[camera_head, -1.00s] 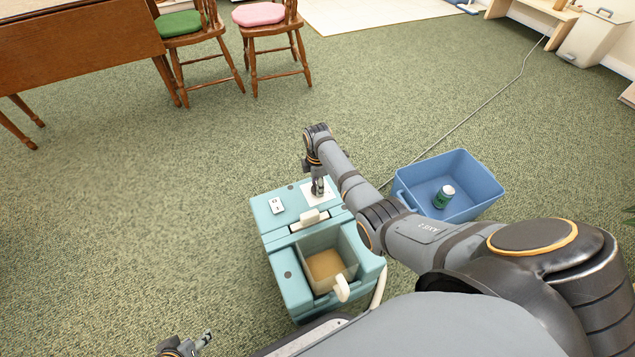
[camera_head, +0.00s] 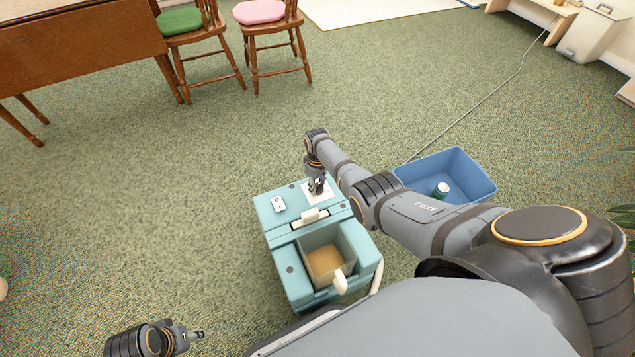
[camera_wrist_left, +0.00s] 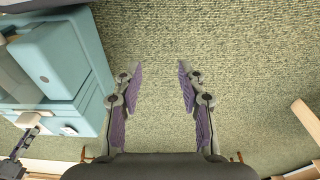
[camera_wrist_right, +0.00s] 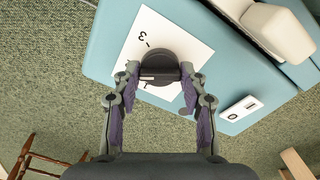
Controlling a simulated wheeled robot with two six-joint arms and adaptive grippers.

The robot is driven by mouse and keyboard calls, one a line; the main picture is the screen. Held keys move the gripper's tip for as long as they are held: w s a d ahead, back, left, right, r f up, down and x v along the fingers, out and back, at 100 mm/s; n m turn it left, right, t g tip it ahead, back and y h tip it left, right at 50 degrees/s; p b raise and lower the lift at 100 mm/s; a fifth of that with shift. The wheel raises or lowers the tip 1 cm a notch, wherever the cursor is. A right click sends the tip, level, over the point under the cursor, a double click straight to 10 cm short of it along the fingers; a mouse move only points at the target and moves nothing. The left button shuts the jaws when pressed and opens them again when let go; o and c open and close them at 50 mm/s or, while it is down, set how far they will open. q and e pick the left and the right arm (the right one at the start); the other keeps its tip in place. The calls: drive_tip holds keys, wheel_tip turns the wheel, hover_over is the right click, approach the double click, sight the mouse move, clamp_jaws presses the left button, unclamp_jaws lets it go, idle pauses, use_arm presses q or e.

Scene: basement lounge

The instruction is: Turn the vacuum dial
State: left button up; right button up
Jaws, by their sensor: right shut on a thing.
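The teal vacuum (camera_head: 289,262) stands on the carpet in the middle of the head view. Its dark round dial (camera_wrist_right: 158,66) sits on a white plate (camera_wrist_right: 199,51) with printed marks, seen in the right wrist view. A light line runs across the dial's grip. My right gripper (camera_head: 317,191) is over the plate, its fingers closed on opposite sides of the dial (camera_wrist_right: 160,80). My left gripper (camera_head: 198,334) is low at the left of the vacuum, away from it. In the left wrist view its fingers (camera_wrist_left: 160,75) are wide apart with only carpet between them.
The vacuum has an open tank (camera_head: 349,252) with brownish contents, a white latch and a small switch plate (camera_head: 279,204). Wooden chairs (camera_head: 278,72) and a table are behind; carpet at left is clear.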

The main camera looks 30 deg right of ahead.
drive_tip(key=shift+m, duration=0.5)
drive_tip(key=m, duration=0.2)
drive_tip(key=shift+s+m, duration=0.1)
drive_tip(key=shift+m, duration=0.3)
drive_tip(key=m, duration=0.3)
drive_tip(key=shift+m+p, duration=0.3)
drive_tip(key=shift+p, duration=0.1)
drive_tip(key=m, duration=0.3)
drive_tip(key=shift+m, duration=0.4)
use_arm(q)
drive_tip(key=f, duration=0.2)
drive_tip(key=w+f, duration=0.1)
drive_tip(key=shift+a, duration=0.4)
drive_tip(key=shift+s, duration=0.1)
use_arm(e)
drive_tip(key=shift+m, duration=0.3)
use_arm(q)
drive_tip(key=shift+s+f, duration=0.2)
